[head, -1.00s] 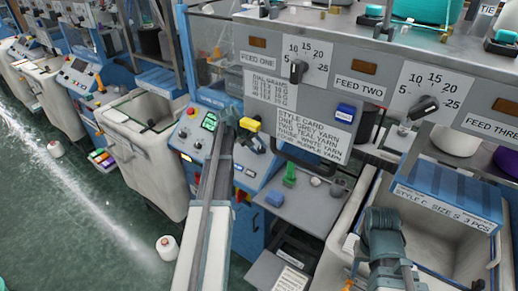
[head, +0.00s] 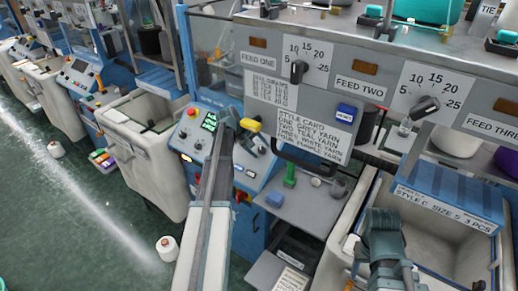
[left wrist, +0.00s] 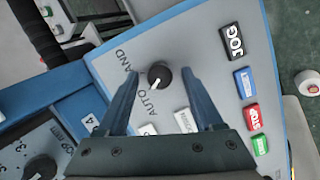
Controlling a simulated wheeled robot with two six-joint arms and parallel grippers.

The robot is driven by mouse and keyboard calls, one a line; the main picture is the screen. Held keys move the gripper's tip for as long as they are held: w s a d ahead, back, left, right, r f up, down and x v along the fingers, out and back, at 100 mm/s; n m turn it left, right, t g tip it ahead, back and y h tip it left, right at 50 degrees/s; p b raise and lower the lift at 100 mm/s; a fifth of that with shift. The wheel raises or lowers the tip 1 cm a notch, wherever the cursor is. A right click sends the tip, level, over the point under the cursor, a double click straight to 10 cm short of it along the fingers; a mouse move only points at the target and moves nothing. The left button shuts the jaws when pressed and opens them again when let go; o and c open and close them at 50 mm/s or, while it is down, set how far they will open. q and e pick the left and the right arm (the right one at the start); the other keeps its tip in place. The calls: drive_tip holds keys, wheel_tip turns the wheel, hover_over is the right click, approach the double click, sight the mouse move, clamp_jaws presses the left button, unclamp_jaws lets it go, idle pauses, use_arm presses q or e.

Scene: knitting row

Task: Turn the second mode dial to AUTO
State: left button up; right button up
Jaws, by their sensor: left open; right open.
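The mode dial (left wrist: 159,74) is a round black knob with a white mark at its lower left, on a light panel marked HAND and AUTO. The mark lies on the side towards the word AUTO; its exact setting is hard to tell. My left gripper (left wrist: 159,76) is open, with one fingertip on each side of the dial and a visible gap to it. In the head view my left gripper (head: 236,128) is at the blue machine's control panel (head: 190,139), and the dial is hidden there. My right gripper (head: 384,236) is open and empty over the bin at the lower right.
The left wrist view shows a black JOG button (left wrist: 234,41) and blue, red and green buttons right of the dial. A second black knob (left wrist: 40,168) is at lower left. A grey feed panel (head: 330,70) overhangs.

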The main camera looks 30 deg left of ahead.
use_arm(q)
drive_tip(key=p+v, duration=1.1)
drive_tip(key=v, duration=0.2)
drive_tip(key=shift+s+a+r, duration=0.2)
drive_tip(key=shift+r, duration=0.1)
